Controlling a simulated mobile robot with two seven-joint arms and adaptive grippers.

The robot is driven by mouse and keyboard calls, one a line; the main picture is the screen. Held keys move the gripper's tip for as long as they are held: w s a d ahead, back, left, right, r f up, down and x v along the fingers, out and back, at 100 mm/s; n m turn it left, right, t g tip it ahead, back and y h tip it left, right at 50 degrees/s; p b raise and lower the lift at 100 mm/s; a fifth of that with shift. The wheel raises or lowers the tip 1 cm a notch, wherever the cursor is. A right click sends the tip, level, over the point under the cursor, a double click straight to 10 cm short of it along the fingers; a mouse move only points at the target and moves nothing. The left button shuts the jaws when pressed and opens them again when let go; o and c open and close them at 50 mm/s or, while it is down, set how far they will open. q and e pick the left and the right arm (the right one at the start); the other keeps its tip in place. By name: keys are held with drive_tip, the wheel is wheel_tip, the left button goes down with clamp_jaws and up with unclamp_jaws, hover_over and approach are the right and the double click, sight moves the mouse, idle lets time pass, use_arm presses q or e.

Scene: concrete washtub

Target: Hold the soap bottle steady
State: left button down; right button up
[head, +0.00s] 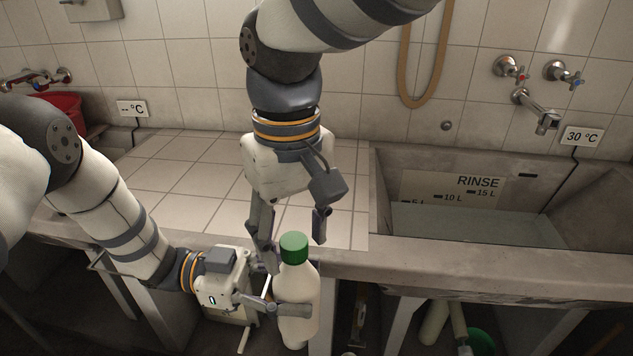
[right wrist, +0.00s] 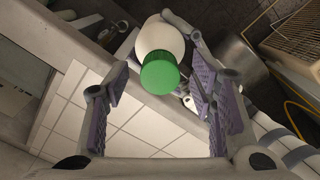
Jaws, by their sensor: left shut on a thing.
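The soap bottle (head: 297,305) is off-white with a green cap (head: 294,247). It stands close to upright in front of the counter edge in the head view. My left gripper (head: 283,308) is shut on the bottle's body from the left side. My right gripper (head: 292,232) points down just above the cap, with its fingers spread apart. In the right wrist view the cap (right wrist: 160,73) and the white bottle (right wrist: 161,40) show between and beyond the open fingers of my right gripper (right wrist: 155,115). Nothing is between its pads. The bottle's lower end is in shadow.
A tiled counter (head: 185,190) lies behind the bottle. To the right is a concrete tub with water (head: 450,225), a RINSE level sign (head: 452,192), and a wall tap (head: 540,118). A red bucket (head: 62,112) stands at the far left. A green bucket (head: 478,342) is below the tub.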

wheel_tip(320, 180, up, 12)
idle(0.6)
